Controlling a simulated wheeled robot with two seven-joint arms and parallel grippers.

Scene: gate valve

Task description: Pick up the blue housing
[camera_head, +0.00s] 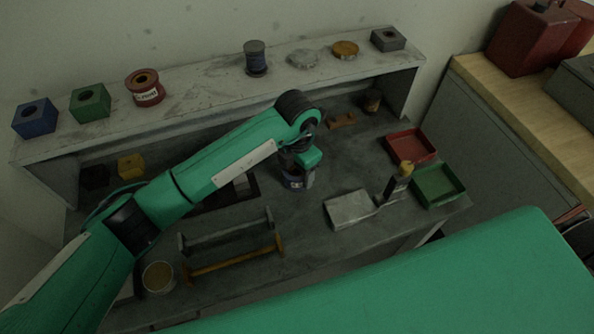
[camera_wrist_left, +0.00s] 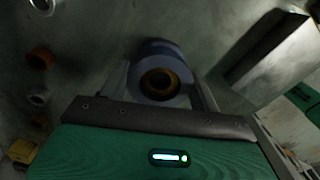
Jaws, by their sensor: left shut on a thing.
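The blue housing (camera_wrist_left: 158,52) is a round, dark blue-grey body with an orange-brown ring around its bore. In the left wrist view it sits between the two fingers of my left gripper (camera_wrist_left: 160,88), which is shut on it. In the head view the housing (camera_head: 292,182) shows small and dark under my left wrist, over the middle of the bench. My left gripper (camera_head: 299,173) points down there, and the arm partly hides it. I cannot tell whether the housing touches the bench. My right gripper is in neither view.
A grey shelf (camera_head: 200,92) behind holds a blue block (camera_head: 35,118), a green block (camera_head: 90,103) and several round parts. To the right are a grey plate (camera_head: 350,209), a dark bottle (camera_head: 397,184), a red tray (camera_head: 432,154) and a green tray (camera_head: 461,193). A rack (camera_head: 235,262) stands front left.

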